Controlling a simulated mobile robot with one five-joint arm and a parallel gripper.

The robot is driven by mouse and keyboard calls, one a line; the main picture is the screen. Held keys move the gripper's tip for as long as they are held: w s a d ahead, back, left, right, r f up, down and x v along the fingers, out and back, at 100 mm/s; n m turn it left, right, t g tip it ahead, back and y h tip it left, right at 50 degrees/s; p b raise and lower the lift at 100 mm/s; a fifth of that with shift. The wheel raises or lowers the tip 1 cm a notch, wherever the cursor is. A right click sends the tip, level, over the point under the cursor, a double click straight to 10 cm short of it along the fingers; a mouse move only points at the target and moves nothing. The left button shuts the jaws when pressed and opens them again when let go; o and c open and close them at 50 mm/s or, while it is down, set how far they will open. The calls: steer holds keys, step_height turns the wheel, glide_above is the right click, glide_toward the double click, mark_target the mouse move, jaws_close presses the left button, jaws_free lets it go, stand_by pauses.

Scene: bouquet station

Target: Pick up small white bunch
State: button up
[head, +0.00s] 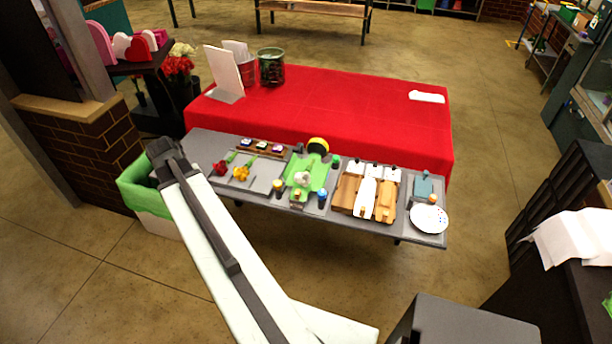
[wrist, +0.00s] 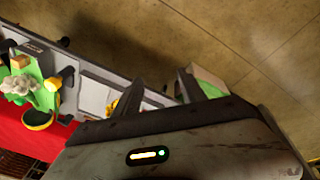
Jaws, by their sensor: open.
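The small white bunch (head: 302,178) lies on a green mat (head: 322,171) near the middle of the grey bench. In the wrist view the white bunch (wrist: 18,84) is at the far left, on the green. My gripper (head: 164,152) is beyond the bench's left end in the head view, well to the left of the bunch and apart from it. In the wrist view my gripper (wrist: 163,86) has its two fingers spread, with nothing held between them. Part of an orange-yellow flower is hidden behind the left finger.
A red flower (head: 220,167) and orange flowers (head: 241,173) lie left of the mat. Small bottles (head: 278,187) stand at its front. Wooden boards (head: 347,190) and a white plate (head: 429,218) are to the right. A green-lined bin (head: 152,203) stands below my gripper. A red-covered table (head: 340,110) is behind.

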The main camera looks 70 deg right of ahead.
steer(key=s+d+m+h, duration=0.1)
steer(key=s+d+m, duration=0.1)
steer(key=s+d, duration=0.5)
steer(key=s+d+m, duration=0.2)
steer(key=s+d, duration=0.3)
steer(key=d, duration=0.5)
steer(key=m+g+h, duration=0.1)
steer(key=m+g, duration=0.1)
steer(key=m, duration=0.2)
glide_toward(306, 170)
steer(key=shift+d+f, duration=0.75)
steer(key=shift+f, duration=0.1)
steer(key=b+x, duration=0.7)
steer(key=x, duration=0.1)
steer(key=shift+s+a+f+b, duration=0.15)
steer(key=shift+a+b, duration=0.15)
steer(key=shift+b, duration=0.05)
jaws_close()
